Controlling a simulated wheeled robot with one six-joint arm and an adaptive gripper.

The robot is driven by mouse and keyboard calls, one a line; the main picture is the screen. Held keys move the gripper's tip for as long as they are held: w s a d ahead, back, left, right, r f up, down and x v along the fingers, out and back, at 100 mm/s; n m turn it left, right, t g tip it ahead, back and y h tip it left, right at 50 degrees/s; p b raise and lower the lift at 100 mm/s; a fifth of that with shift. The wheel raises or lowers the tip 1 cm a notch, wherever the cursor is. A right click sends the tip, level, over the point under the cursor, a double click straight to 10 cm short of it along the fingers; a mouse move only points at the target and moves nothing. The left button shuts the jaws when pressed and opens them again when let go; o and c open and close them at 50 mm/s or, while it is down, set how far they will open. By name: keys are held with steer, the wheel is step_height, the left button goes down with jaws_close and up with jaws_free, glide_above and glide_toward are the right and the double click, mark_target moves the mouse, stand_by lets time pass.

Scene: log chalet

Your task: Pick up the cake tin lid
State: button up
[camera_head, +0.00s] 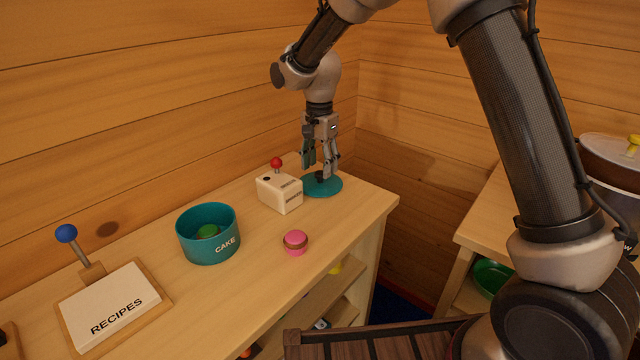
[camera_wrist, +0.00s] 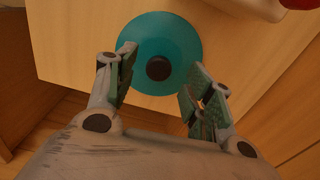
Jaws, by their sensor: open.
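The cake tin lid (camera_head: 324,188) is a flat teal disc with a dark knob in its middle. It lies on the light wooden counter near the far right corner. It also shows in the wrist view (camera_wrist: 185,72), with the dark knob facing the camera. My gripper (camera_head: 321,172) is open and points down over the lid, its fingers around or just above the knob; I cannot tell if they touch it. In the wrist view my gripper (camera_wrist: 160,78) has its fingertips apart on either side of the knob. The teal cake tin (camera_head: 208,252) stands open with something green inside.
A white box with a red ball lever (camera_head: 280,192) stands close left of the lid. A pink round item (camera_head: 295,242) lies near the front edge. A recipes board (camera_head: 115,305) with a blue-knobbed lever is at left. Log walls (camera_head: 180,80) rise behind.

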mark_target(320, 172)
step_height(320, 172, down, 3)
steer(key=shift+d+f, duration=0.1)
steer(key=shift+f, duration=0.05)
jaws_close()
